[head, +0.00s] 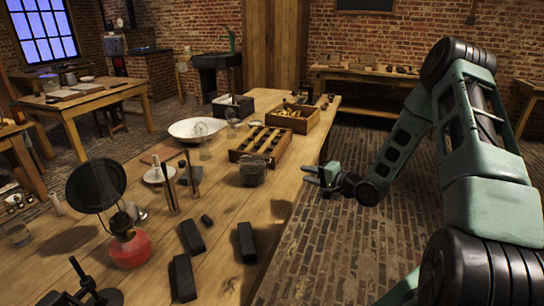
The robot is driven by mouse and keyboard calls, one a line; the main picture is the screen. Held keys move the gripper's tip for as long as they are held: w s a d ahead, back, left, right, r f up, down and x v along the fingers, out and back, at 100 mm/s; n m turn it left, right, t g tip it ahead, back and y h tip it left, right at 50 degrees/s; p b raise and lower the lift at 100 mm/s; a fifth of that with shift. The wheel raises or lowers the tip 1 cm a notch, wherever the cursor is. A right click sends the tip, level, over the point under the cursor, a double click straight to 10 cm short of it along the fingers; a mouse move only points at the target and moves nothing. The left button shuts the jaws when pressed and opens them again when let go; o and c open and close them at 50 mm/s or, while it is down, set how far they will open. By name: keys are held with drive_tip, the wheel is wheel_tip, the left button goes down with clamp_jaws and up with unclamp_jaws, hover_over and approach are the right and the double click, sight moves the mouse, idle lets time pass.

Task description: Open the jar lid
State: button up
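A squat round jar (252,172) with dark contents or dark glass stands near the table's right part, in front of a wooden compartment box. It looks upright; its lid cannot be made out clearly. My gripper (311,176) is at the table's right edge, to the right of the jar and apart from it. Its two fingers point left with a gap between them, and nothing shows between them.
The wooden box (259,144) stands just behind the jar, with a tray of parts (291,118) beyond. Dark blocks (246,243), a red-based lamp (129,247) and a white bowl (197,130) share the table. Bare tabletop (283,190) lies right of the jar.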

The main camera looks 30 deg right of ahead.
drive_tip(key=d, duration=0.1)
drive_tip(key=p, duration=0.3)
approach(255, 161)
drive_tip(key=w+d, duration=0.1)
drive_tip(key=w, duration=0.1)
drive_tip(key=w+d+f, duration=0.2)
drive_tip(key=w, duration=0.1)
drive_tip(key=shift+w+f, duration=0.1)
drive_tip(key=shift+w, duration=0.25)
clamp_jaws()
